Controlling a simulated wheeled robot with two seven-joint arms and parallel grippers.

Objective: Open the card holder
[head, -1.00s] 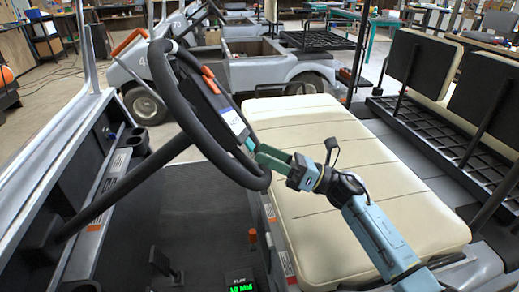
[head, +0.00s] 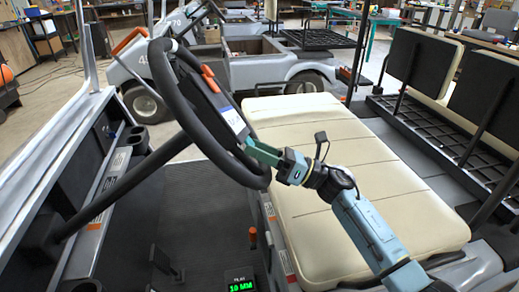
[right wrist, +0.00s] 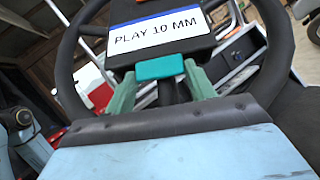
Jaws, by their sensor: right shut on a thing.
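The card holder (head: 207,98) is a dark flat box at the middle of the black steering wheel (head: 183,112). Its white card (right wrist: 159,31) reads "PLAY 10 MM" under a blue strip in the right wrist view. A teal tab (right wrist: 160,68) sticks out of the holder's near edge. My right gripper (head: 254,148) reaches in from the lower right to that edge. In the right wrist view its two green fingers (right wrist: 160,88) stand on either side of the tab, shut on it. The holder's lid looks flat and closed. My left gripper is not in view.
The wheel rim passes close to my right gripper. A cream seat cushion (head: 340,185) lies under my right arm. A small green-lit display (head: 241,285) stands on the cart floor. Another cart (head: 270,68) is parked behind. Black seat backs (head: 415,57) stand at the right.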

